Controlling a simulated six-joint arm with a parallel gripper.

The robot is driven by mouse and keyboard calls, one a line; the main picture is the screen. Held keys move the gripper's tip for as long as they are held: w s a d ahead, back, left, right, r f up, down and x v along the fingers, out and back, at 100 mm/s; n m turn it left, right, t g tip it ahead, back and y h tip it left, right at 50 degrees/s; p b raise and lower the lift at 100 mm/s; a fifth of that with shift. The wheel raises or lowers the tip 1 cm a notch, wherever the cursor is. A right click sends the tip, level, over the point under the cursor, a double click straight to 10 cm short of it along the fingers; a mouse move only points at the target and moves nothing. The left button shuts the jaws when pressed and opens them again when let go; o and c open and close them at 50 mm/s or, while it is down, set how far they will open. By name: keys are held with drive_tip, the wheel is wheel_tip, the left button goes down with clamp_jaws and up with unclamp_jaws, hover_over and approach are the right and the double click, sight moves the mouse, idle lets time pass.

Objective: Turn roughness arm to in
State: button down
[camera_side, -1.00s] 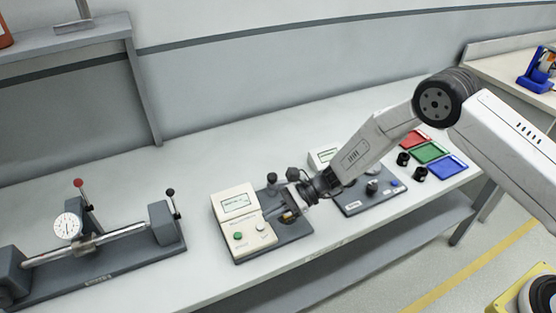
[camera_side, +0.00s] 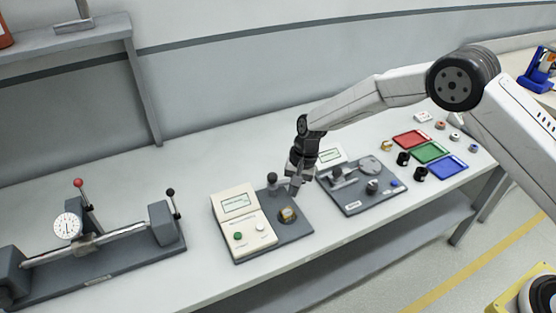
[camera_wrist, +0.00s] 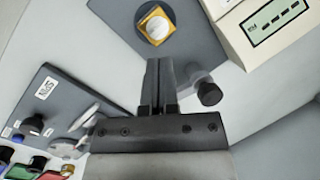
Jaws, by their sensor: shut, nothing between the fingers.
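The roughness station has a cream box (camera_side: 239,219) with a green display, a green button and a white button, on a dark grey plate (camera_side: 262,254). A gold holder with a silver round part (camera_side: 287,214) sits on the plate; it also shows in the wrist view (camera_wrist: 156,26). The dark-knobbed arm (camera_side: 272,181) stands at the plate's back; its knob is right of my fingers in the wrist view (camera_wrist: 208,92). My gripper (camera_side: 294,190) points down, shut and empty, above the plate between knob and holder. I cannot tell contact with the knob.
To the right is a second grey station (camera_side: 362,201) with a disc and knobs. Beyond it lie red (camera_side: 411,139), green (camera_side: 430,152) and blue (camera_side: 447,167) trays and several small rings. A dial-gauge bench (camera_side: 92,249) stands at the left.

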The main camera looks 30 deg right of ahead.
drive_tip(key=w+d+r+n+t+h, duration=0.3)
drive_tip(key=w+d+r+t, duration=0.1)
drive_tip(key=w+r, duration=0.3)
drive_tip(key=shift+w+n+t+h, duration=0.3)
drive_tip(key=shift+w+n+h, duration=0.1)
drive_tip(key=shift+w, duration=0.65)
drive_tip(key=shift+d+f, duration=0.1)
drive_tip(key=shift+f, duration=0.05)
drive_tip(key=shift+x, duration=4.8)
drive_tip(key=shift+s+a, duration=0.2)
drive_tip(key=shift+s, duration=0.8)
drive_tip(key=shift+s+a, duration=0.2)
drive_tip(key=shift+s, duration=0.75)
